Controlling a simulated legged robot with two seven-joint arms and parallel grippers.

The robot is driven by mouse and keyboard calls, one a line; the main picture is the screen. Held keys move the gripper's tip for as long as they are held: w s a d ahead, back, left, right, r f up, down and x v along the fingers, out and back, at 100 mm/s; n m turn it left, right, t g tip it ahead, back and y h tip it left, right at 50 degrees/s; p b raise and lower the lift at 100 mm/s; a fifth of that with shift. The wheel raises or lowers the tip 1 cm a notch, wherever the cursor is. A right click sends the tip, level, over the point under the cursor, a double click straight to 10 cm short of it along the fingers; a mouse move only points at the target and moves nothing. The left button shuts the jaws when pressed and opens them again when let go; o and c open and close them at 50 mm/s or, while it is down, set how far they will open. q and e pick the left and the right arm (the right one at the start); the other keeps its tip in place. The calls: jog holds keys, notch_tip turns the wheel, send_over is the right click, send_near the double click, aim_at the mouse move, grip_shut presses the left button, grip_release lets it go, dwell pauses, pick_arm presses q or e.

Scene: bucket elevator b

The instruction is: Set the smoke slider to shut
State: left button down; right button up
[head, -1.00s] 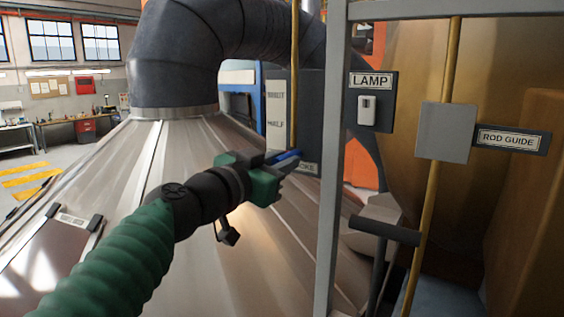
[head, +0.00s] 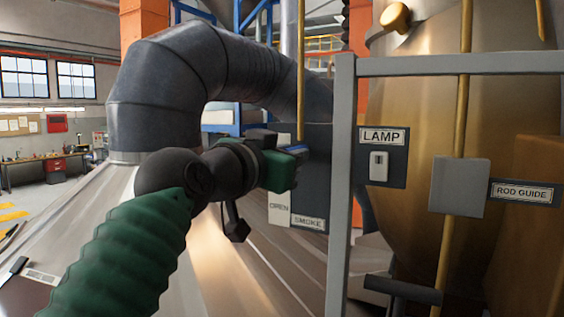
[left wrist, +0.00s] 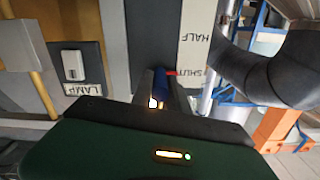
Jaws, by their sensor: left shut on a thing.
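The smoke slider's dark panel (head: 316,178) stands behind the grey post. Its white scale shows OPEN at the bottom, above the SMOKE label (head: 308,223); my left gripper (head: 296,151) hides the upper scale. In the left wrist view, which is turned upside down, HALF and SHUT (left wrist: 199,73) show. A red pointer (left wrist: 172,73) lies beside the SHUT end of the scale. My left gripper (left wrist: 160,84) is shut on the slider's blue handle (left wrist: 160,92), partly hidden between the fingers. My right gripper is not in view.
The grey post (head: 341,180) stands close right of the panel. The LAMP switch (head: 379,164) and the ROD GUIDE block (head: 459,187) are farther right. A thick dark duct (head: 165,85) rises behind my left arm. A yellow rod (head: 301,70) comes down to the panel.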

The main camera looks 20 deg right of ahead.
pick_arm(q)
jog(key=shift+s+a+r, duration=0.1)
jog(key=shift+a+r, duration=0.05)
jog(key=shift+r, duration=0.4)
jog(key=c, duration=1.5)
grip_release()
jog(key=shift+c, duration=0.2)
jog(key=shift+o, duration=1.2)
jog(key=shift+w+f, duration=0.1)
jog(key=shift+w, duration=0.15)
jog(key=shift+w+d+f, duration=0.25)
jog(key=shift+w+d, duration=0.05)
jog(key=shift+d, duration=0.25)
jog(key=b+v, duration=0.8)
jog(key=v, duration=0.8)
jog(key=shift+s+a+f+b, duration=0.2)
jog(key=shift+a+b, duration=0.2)
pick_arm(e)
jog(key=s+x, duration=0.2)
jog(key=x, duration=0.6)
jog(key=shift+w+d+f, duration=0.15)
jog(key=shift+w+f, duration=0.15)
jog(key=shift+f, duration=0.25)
pick_arm(q)
jog(key=shift+w+d, duration=0.1)
jog(key=shift+d, duration=0.1)
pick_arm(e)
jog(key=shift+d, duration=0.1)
